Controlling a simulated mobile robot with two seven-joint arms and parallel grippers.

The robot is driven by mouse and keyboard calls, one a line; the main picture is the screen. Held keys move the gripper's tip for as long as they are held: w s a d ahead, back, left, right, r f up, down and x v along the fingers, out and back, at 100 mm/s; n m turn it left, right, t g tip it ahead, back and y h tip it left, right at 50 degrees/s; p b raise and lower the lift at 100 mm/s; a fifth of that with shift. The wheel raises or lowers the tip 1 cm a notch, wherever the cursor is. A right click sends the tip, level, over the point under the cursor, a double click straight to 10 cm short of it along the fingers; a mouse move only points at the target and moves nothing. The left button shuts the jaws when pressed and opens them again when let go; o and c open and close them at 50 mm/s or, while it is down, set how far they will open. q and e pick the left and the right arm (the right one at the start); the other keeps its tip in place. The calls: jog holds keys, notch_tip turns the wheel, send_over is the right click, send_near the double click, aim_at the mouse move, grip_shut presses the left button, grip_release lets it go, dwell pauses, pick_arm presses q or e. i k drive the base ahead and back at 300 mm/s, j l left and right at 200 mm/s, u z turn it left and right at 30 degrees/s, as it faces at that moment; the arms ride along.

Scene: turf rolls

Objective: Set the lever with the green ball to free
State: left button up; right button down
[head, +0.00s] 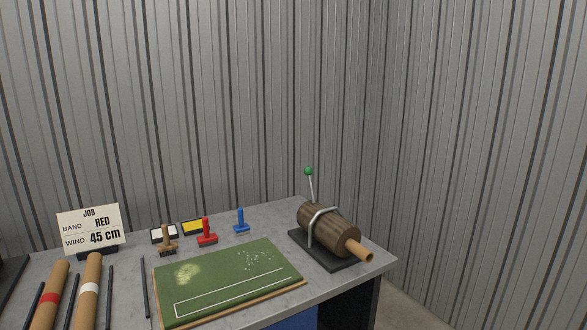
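The lever with the green ball (308,171) stands nearly upright at the back of a brown roll (328,229) on the right end of the table. Its thin pale rod (311,189) leans slightly left at the top. The roll lies in a dark base (315,251) under a curved metal bar (312,228). A tan core end (359,250) sticks out at the front right. No label for a free position can be read. Neither of my grippers is in view.
A green mat (225,284) lies at the middle of the grey table. Stamps, red (207,235) and blue (241,223), stand behind it. A job sign (91,230) reads red, 45 cm. Tubes with red (50,298) and white (89,287) bands lie at left. Corrugated walls stand behind.

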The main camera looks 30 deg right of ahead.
aim_at(308, 171)
jog(key=i+l+u, duration=0.2)
jog(key=l, duration=0.7)
jog(key=l+u, duration=0.25)
jog(key=l, duration=1.6)
jog(key=i+l, duration=0.1)
jog(key=l, duration=0.85)
